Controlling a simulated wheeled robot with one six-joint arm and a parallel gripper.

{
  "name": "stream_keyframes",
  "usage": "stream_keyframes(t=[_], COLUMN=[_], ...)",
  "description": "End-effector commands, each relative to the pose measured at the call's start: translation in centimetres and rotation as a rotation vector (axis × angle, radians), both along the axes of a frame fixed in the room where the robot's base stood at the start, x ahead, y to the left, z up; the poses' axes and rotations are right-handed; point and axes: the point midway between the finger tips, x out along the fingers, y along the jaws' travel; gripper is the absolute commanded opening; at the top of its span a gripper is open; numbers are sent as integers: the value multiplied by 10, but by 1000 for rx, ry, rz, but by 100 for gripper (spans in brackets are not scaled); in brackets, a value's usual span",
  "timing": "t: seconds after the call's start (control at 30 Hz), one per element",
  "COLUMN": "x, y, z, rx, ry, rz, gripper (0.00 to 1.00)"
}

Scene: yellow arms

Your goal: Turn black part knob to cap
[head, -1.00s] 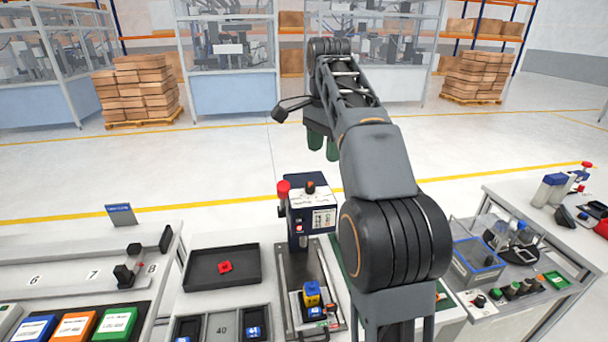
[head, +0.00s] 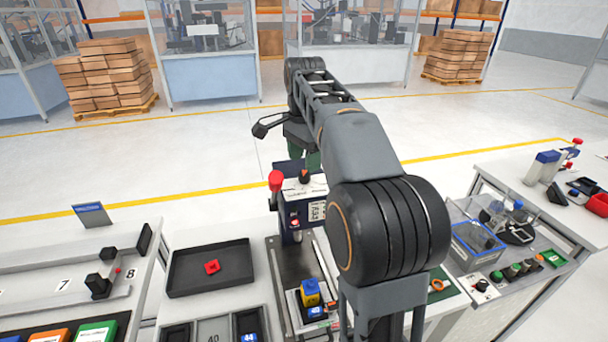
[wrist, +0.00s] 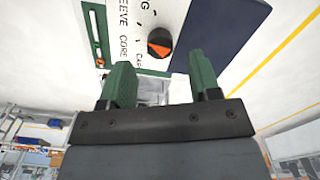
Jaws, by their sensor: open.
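The black knob (wrist: 159,42) with an orange mark sits on a white label panel (wrist: 130,30) in the wrist view. Printed words beside it include "SLEEVE" and "CORE", and a partly readable "CAP". I cannot tell which word the mark points at. My gripper (wrist: 160,66) is open, with one green finger toward each side of the knob's position in the picture. The knob appears just beyond the fingertips and is not held. In the head view the knob (head: 304,177) tops the blue-and-white press (head: 302,203); my green fingers (head: 308,160) show partly behind it.
A red button (head: 275,180) stands at the press's left corner. A yellow-and-blue part (head: 310,292) sits in the fixture below. A black tray (head: 211,267) with a red piece lies to the left. My arm hides the area right of the press.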

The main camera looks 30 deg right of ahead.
Motion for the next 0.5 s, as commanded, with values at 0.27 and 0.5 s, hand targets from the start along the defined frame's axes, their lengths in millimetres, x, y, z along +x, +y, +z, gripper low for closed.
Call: stream_keyframes(t=[0.27,0.5], x=[0,0], y=[1,1], z=[-32,-39], rx=[0,0], ry=[0,0], rz=[2,2], gripper=[57,57])
